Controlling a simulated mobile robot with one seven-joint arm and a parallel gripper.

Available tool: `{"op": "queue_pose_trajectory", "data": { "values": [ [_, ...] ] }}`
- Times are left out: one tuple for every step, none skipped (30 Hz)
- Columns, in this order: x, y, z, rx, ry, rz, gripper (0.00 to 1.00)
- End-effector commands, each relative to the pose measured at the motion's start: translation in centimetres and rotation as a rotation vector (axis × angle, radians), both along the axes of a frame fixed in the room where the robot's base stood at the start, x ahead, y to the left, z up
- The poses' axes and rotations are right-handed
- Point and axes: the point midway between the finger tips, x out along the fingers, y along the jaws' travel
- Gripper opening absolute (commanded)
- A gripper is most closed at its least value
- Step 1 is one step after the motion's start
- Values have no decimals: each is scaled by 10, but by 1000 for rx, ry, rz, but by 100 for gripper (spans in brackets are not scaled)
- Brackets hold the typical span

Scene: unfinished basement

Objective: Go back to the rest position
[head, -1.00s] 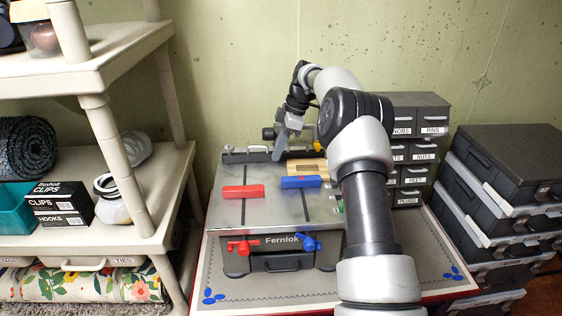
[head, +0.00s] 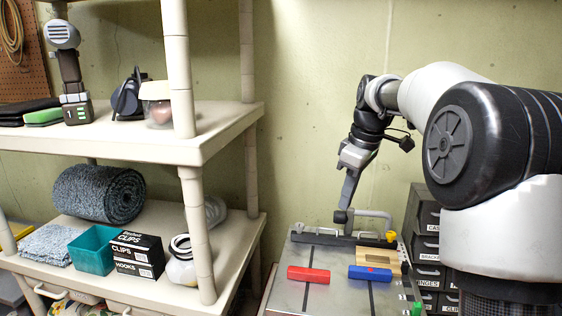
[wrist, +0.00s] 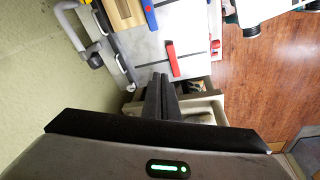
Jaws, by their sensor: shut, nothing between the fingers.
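My gripper (head: 345,214) hangs from my arm at the right of the head view, pointing down near the back edge of a metal-topped case (head: 318,292). In the wrist view my gripper's fingers (wrist: 160,82) are together with nothing between them. A red bar (head: 308,274) and a blue bar (head: 370,272) lie on the case top, apart from my gripper. The red bar (wrist: 172,58) also shows in the wrist view, a little beyond the fingertips. My arm hides part of the right side of the head view.
A cream shelf unit (head: 225,133) stands at the left, holding a rolled rug (head: 98,193), a teal bin (head: 92,250) and black boxes (head: 137,254). Dark labelled drawers (head: 428,250) stand right of the case. The wall is close behind. Wooden floor (wrist: 258,75) shows in the wrist view.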

Motion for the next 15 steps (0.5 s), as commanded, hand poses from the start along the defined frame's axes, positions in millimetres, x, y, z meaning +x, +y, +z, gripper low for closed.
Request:
{"op": "queue_pose_trajectory", "data": {
  "values": [
    [-19,5,13,-12,-13,-46,0],
    [-28,8,18,-16,-20,-76,0],
    [-42,10,25,-20,-29,-118,0],
    [-53,12,29,-22,-36,-150,0],
    [-63,14,33,-23,-44,-183,0],
    [-78,16,37,-24,-55,-225,0],
    [-89,17,40,-24,-64,-258,0],
    [-100,18,41,-21,-71,-290,0],
    [-115,20,44,-17,-84,-334,0],
    [-127,21,45,-15,-91,-367,0],
    [-138,21,46,-10,-102,-400,0],
    [-153,22,45,-3,-113,-442,0],
    [-164,23,45,3,-123,-474,0],
    [-175,23,44,11,-134,-507,0],
    [-190,23,42,22,-145,-549,0]
  ]
}}
